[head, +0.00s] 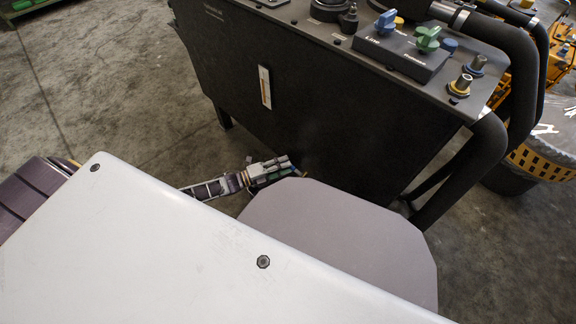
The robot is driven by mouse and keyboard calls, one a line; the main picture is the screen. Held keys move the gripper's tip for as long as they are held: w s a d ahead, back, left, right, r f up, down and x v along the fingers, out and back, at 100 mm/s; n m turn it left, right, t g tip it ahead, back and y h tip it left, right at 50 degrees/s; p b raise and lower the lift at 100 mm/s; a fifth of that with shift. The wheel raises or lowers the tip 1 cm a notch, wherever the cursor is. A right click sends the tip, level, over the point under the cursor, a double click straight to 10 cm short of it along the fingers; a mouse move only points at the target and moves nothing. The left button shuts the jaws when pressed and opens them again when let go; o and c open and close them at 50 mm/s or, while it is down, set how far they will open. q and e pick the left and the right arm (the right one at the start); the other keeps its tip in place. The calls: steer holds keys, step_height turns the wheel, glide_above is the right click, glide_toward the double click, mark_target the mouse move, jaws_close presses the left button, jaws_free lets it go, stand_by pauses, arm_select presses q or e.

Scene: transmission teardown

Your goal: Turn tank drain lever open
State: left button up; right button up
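The dark tank cabinet (320,110) stands in front of me, with a narrow sight gauge (265,87) on its side. My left gripper (289,168) is low against the cabinet's near side, below the gauge. A small yellow-orange piece (305,174) shows right at its fingertips; it may be the drain lever, but it is too small and too covered to be sure. I cannot tell whether the fingers are closed on it. My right gripper is not in view.
On the cabinet top are a blue knob (386,22), a green knob (428,38) and metal fittings. Thick black hoses (505,50) run down the right side. Concrete floor (110,80) is open at left.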

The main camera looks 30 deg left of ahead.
arm_select(q)
steer(key=shift+x, duration=1.05)
jaws_close()
